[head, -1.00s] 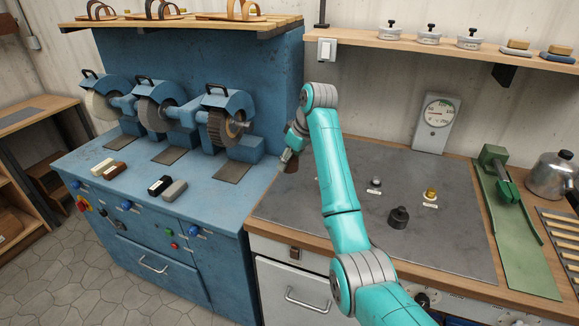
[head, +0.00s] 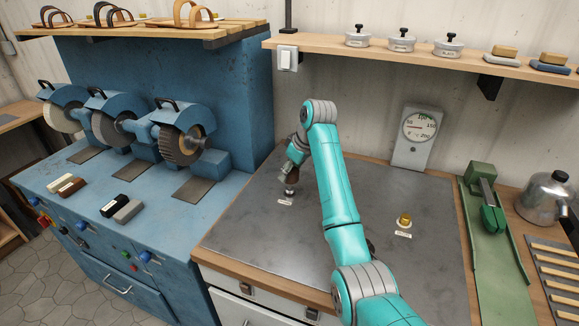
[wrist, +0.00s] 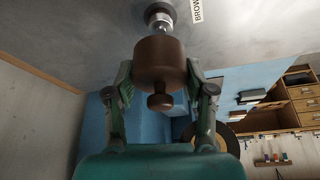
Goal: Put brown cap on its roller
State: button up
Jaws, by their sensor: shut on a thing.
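My gripper (wrist: 160,76) is shut on the brown cap (wrist: 160,60), a dark brown cylinder with a small knob. In the head view my gripper (head: 293,168) is at the left of the grey metal plate, with the brown cap (head: 294,179) small and partly hidden. A silver roller (head: 290,192) stands just below the cap. In the wrist view the silver roller (wrist: 160,16) lies just beyond the cap, beside a white label (wrist: 197,10) reading "BROW", cut off. I cannot tell whether cap and roller touch.
A brass-coloured roller (head: 404,219) with a label stands right of my arm on the grey plate (head: 250,235). A dial gauge (head: 415,138) stands behind. Blue grinders (head: 180,135) stand at left.

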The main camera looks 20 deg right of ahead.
aim_at(288, 187)
jog(key=shift+a+f, duration=0.1)
jog(key=shift+f, duration=2.5)
jog(key=o, duration=1.1)
